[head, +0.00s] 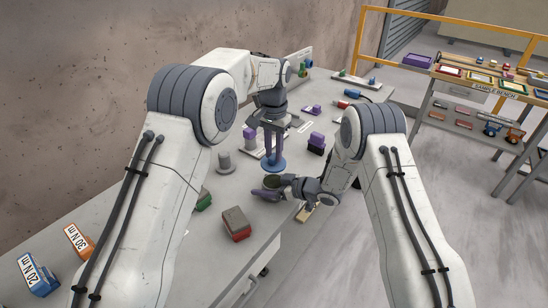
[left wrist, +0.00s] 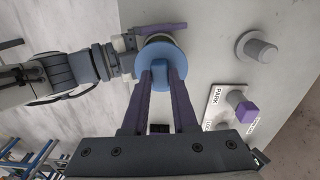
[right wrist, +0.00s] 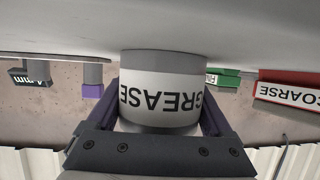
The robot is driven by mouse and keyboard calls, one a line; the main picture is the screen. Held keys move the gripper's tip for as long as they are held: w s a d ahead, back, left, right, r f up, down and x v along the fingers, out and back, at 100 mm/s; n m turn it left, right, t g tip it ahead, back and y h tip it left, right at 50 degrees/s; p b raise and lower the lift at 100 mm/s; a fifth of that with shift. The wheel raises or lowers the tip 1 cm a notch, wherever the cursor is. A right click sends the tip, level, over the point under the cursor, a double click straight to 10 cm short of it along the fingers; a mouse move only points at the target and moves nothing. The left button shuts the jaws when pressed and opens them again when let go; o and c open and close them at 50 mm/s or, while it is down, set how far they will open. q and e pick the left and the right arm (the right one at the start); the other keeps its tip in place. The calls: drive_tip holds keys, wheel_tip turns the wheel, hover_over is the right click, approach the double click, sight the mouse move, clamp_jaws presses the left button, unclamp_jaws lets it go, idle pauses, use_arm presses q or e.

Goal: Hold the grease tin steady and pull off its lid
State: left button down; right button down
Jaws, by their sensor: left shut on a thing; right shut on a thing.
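The grease tin (right wrist: 160,90) is a grey can with a white label reading GREASE. It stands on the slab between the fingers of my right gripper (right wrist: 160,122), which is shut on its sides. In the head view the tin's dark open top (head: 271,182) shows. The blue round lid (head: 272,166) is apart from the tin, raised above it. My left gripper (head: 273,154) points down and is shut on the lid's blue knob (left wrist: 160,68). In the left wrist view the lid's disc (left wrist: 178,62) partly covers the tin.
A grey peg (head: 223,163) stands left of the tin, near a PARK plate (left wrist: 221,104) with a purple-topped post. A red-and-grey block (head: 236,224) and a green block (head: 203,201) lie nearer. A black block (head: 316,150) is right of the lid. Bare slab surrounds the tin's left side.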

idle(0.3)
unclamp_jaws()
drive_tip(key=v, duration=1)
drive_tip(key=shift+s+d+r, duration=0.1)
drive_tip(key=shift+d, duration=0.25)
drive_tip(key=shift+s+d+r, duration=0.25)
drive_tip(key=shift+s+d, duration=0.15)
drive_tip(key=shift+d, duration=0.1)
